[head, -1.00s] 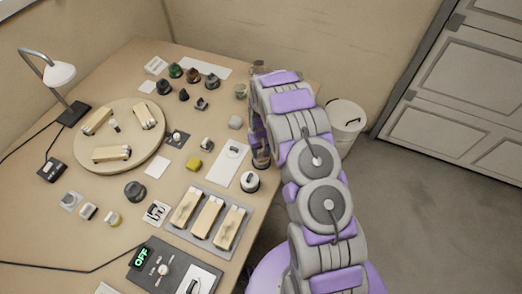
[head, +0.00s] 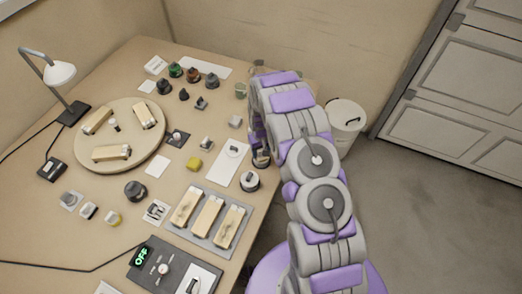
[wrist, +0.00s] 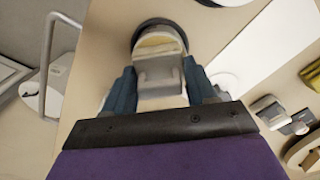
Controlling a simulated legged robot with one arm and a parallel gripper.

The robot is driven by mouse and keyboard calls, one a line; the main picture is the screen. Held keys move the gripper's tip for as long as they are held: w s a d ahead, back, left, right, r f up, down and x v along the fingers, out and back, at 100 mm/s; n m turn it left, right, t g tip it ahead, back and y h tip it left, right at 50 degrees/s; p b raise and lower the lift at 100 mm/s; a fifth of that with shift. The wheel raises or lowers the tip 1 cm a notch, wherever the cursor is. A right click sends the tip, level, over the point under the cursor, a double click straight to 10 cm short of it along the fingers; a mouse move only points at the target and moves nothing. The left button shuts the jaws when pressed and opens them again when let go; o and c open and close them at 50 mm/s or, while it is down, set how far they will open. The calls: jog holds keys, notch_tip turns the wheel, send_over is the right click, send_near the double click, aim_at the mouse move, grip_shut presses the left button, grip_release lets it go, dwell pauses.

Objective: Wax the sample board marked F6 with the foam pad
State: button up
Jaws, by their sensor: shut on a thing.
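My gripper (wrist: 162,88) has its two blue fingers closed on a grey handle-like block (wrist: 158,72), which looks like the foam pad's holder. In the wrist view it is over a dark round-rimmed thing with yellowish stuff at its middle; whether they touch I cannot tell. In the head view my arm mostly hides the gripper at the bench's right edge. Three pale wooden boards (head: 207,215) lie side by side on a grey tray at the front. More boards (head: 111,153) lie on a round wooden disc at the left. I cannot read F6 on any board.
A lamp (head: 58,78) stands far left. A white bin (head: 345,118) is off the bench's right side.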

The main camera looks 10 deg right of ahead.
jog(key=shift+r, duration=0.15)
jog(key=shift+r+p, duration=0.8)
jog(key=shift+r, duration=2.6)
jog(key=shift+r, duration=0.2)
jog(key=s+r+m+b, duration=0.1)
jog(key=s+r+b, duration=0.1)
jog(key=r, duration=0.7)
jog(key=s+r+b, duration=0.1)
jog(key=s+r, duration=0.3)
jog(key=r, duration=0.5)
jog(key=shift+r+m+b, duration=0.3)
jog(key=shift+m+b, duration=0.05)
jog(key=shift+m, duration=0.05)
